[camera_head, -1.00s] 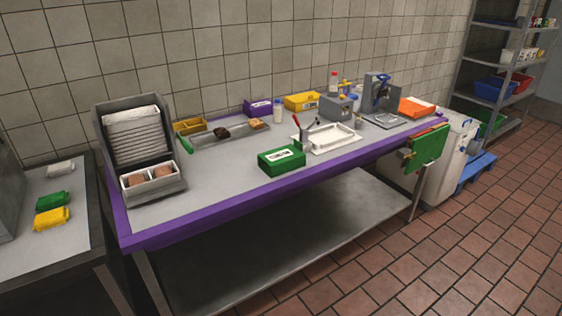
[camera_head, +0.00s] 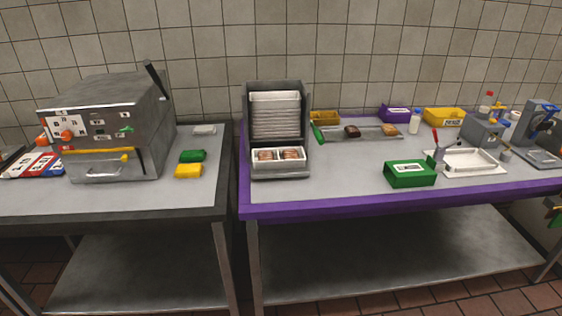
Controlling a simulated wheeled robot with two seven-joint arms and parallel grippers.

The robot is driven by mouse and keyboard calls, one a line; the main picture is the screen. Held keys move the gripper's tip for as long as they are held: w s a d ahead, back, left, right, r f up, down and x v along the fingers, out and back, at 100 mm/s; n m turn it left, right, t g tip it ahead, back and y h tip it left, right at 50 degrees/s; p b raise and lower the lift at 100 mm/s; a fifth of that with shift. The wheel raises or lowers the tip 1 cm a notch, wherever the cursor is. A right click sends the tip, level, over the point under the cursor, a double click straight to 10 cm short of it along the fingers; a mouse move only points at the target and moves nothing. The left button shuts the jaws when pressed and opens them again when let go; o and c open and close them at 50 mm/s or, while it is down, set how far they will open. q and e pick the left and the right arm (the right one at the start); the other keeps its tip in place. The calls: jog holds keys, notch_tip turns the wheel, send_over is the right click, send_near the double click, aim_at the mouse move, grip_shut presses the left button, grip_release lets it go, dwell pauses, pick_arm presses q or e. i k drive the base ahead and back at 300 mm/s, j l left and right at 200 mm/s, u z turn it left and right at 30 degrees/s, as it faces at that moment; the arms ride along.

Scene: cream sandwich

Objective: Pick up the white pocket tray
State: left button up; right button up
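A shallow white rectangular tray (camera_head: 468,159) lies on a pale board towards the right of the purple-edged table (camera_head: 345,208). A white two-pocket tray (camera_head: 279,163) sits at the front foot of a grey rack (camera_head: 247,120), with brown round pieces in its pockets. A stack of white trays or sheets (camera_head: 275,118) leans inside the rack above it. I cannot tell which of these is the pocket tray meant. Neither of my grippers is in view.
A green box (camera_head: 410,173) stands left of the rectangular tray. A grey machine (camera_head: 484,132) is behind it. A long grey tray (camera_head: 375,132) holds dark and orange pieces. A grey oven-like machine (camera_head: 105,125) and green and yellow packets (camera_head: 189,171) stand on the left table.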

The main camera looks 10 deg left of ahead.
aim_at(279, 163)
jog(key=l+u, duration=0.15)
jog(key=u, duration=0.35)
jog(key=l+u, duration=0.25)
jog(key=l, duration=0.15)
jog(key=i+l+u, duration=0.1)
jog(key=l+u, duration=0.2)
jog(key=l, duration=0.2)
jog(key=l+u, duration=0.1)
jog(key=l, duration=1)
jog(key=k+l+u, duration=0.15)
jog(key=l, duration=0.95)
